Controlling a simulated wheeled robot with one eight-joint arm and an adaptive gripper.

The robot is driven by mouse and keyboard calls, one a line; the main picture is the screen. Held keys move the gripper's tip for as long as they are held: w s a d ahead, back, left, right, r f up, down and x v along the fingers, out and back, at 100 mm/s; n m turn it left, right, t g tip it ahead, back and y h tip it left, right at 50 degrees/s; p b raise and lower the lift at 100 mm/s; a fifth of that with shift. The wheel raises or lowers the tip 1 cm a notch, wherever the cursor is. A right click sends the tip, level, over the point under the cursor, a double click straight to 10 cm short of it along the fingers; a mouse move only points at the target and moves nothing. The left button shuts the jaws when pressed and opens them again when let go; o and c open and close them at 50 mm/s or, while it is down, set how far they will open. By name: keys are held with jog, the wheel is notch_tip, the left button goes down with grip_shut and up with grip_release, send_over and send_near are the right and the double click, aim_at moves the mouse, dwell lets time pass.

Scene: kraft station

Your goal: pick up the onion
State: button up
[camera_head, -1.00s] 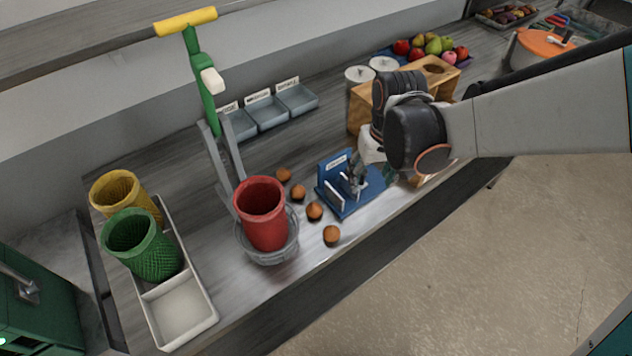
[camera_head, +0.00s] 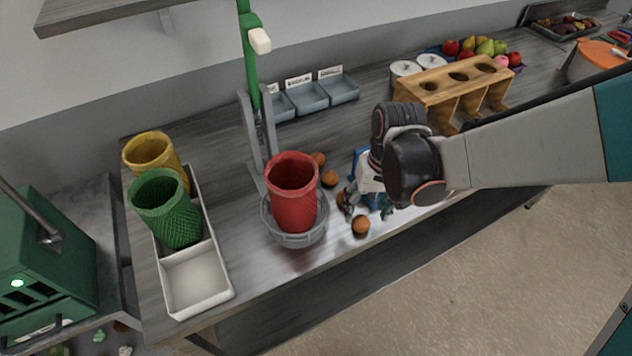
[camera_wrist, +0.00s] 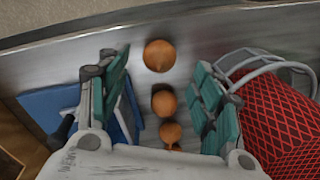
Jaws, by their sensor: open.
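Several brown onions lie on the metal counter between the red mesh basket and the blue stand. The front onion (camera_head: 360,224) is nearest the counter edge, and it also shows in the wrist view (camera_wrist: 159,55). Two more (camera_head: 318,159) (camera_head: 329,178) lie farther back; another is partly hidden by my gripper. My gripper (camera_head: 366,206) is open and empty, pointing down above the row of onions. In the wrist view, its teal-padded fingers (camera_wrist: 160,98) stand on either side of the row, with the middle onion (camera_wrist: 163,102) between them. Contact is not visible.
The red basket (camera_head: 293,195) in a grey ring holder stands close left of the onions. The blue stand (camera_wrist: 55,105) is close on the other side. A wooden rack (camera_head: 455,82) stands behind my arm. A white tray (camera_head: 196,280) is at the left.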

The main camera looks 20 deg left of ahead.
aim_at(363, 217)
jog(key=shift+s+a+f+b, duration=0.15)
jog(key=shift+f+b, duration=0.7)
jog(key=shift+f, duration=0.5)
jog(key=shift+a+f+b, duration=0.1)
jog(key=shift+f+b, duration=0.7)
jog(key=shift+f, duration=0.55)
jog(key=shift+r, duration=0.1)
jog(key=c, duration=1.1)
